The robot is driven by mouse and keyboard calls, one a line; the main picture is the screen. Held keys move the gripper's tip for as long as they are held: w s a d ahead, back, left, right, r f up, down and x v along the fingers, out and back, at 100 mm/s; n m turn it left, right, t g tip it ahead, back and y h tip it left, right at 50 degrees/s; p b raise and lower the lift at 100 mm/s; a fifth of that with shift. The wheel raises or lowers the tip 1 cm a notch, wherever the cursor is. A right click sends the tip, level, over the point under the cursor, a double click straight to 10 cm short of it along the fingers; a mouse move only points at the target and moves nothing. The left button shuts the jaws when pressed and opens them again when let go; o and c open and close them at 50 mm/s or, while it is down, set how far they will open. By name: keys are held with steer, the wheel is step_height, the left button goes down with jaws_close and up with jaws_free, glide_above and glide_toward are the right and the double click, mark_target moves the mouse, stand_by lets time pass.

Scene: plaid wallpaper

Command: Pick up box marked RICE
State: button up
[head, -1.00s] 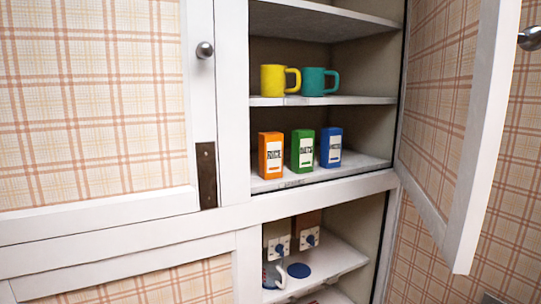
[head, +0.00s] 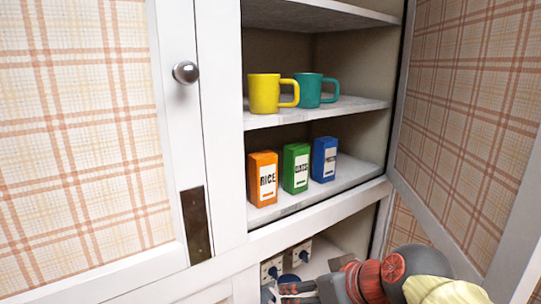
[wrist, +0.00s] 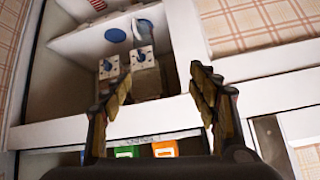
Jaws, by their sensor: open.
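The orange box marked RICE (head: 263,179) stands upright on the cupboard's middle shelf, leftmost of three boxes. A green box (head: 295,168) and a blue box (head: 324,159) stand to its right with small gaps. My gripper (head: 282,291) is low in the head view, in front of the lower compartment and below the boxes. In the wrist view my gripper (wrist: 159,78) has its two fingers wide apart with nothing between them. The orange box (wrist: 165,148) and green box (wrist: 127,152) show partly at the bottom of that view, mostly hidden by the gripper body.
A yellow mug (head: 264,93) and a teal mug (head: 309,91) stand on the shelf above. An open plaid door (head: 465,120) bounds the right and a closed door (head: 80,130) the left. Socket-like panels (head: 300,252) are in the lower compartment. The shelf front is clear.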

mark_target(268, 166)
steer(key=shift+o, duration=0.7)
steer(key=w+a+r+n+t+y+p, duration=0.1)
steer(key=w+r+p, duration=0.3)
steer(key=w+r, duration=0.4)
steer(key=w+a+r+n+t+y+p, duration=0.1)
steer(key=w+a+r+t+y+p, duration=0.1)
steer(key=w+r, duration=0.5)
step_height(268, 166, up, 5)
steer(key=a+p, duration=0.1)
steer(key=p, duration=0.1)
steer(key=shift+w+a+f+n+p, duration=0.2)
steer(key=shift+w+a+n+p, duration=0.1)
steer(key=shift+w+p, duration=0.1)
steer(key=shift+w+a+r, duration=0.1)
steer(key=shift+w, duration=0.2)
steer(key=shift+w+a+t, duration=0.2)
steer(key=shift+w+t, duration=0.05)
steer(key=shift+t, duration=0.05)
steer(key=p+x, duration=0.3)
steer(key=x, duration=0.4)
steer(key=shift+w+d+r, duration=0.1)
steer(key=shift+w+d, duration=0.05)
steer(key=shift+w, duration=0.05)
steer(key=shift+s, duration=0.1)
steer(key=shift+c, duration=1.1)
steer(key=c, duration=1.3)
steer(key=shift+c, duration=0.2)
